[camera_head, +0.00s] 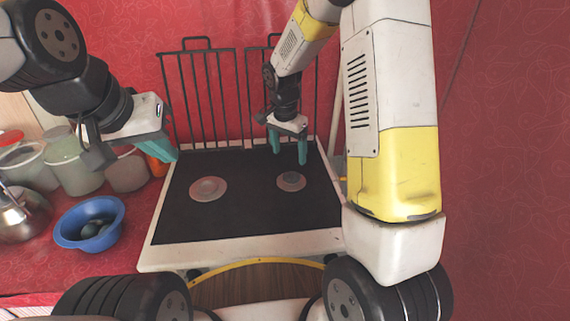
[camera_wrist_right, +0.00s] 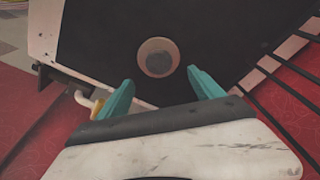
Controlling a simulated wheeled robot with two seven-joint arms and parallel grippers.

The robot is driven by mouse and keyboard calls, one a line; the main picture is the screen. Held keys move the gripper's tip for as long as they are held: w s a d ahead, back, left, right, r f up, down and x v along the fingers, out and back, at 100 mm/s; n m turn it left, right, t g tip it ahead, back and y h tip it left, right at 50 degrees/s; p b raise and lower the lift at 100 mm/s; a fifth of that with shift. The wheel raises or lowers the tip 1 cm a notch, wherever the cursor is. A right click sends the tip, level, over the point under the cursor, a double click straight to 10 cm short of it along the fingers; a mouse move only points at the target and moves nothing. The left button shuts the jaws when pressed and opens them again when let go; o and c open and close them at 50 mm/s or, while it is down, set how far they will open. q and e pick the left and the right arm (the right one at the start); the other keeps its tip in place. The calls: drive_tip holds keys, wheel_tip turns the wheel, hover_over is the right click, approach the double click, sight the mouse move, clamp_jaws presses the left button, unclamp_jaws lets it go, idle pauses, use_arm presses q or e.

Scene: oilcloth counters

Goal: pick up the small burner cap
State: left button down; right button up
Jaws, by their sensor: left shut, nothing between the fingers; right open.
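The small burner cap (camera_head: 291,178) is a dark grey disc on a pinkish burner ring, on the right of the black stove top (camera_head: 240,222). In the right wrist view the cap (camera_wrist_right: 158,63) lies beyond the fingertips, roughly between their lines. My right gripper (camera_head: 289,157) is open and empty, pointing down behind the cap in the head view; its teal fingers (camera_wrist_right: 160,84) also show in the right wrist view. My left gripper (camera_head: 170,155) is shut and empty, left of the stove. A larger burner (camera_head: 208,188) with a pale cap sits on the left of the stove top.
Black metal grates (camera_head: 205,95) stand upright along the back of the stove. A blue bowl (camera_head: 90,222) with something in it, a metal pot (camera_head: 22,216) and several jars (camera_head: 75,165) stand on the red counter at left. The stove top between the burners is clear.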

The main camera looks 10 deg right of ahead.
sight(291, 176)
drive_tip(key=f, duration=0.9)
drive_tip(key=shift+w+d, duration=0.4)
drive_tip(key=shift+c, duration=0.5)
drive_tip(key=c, duration=1.3)
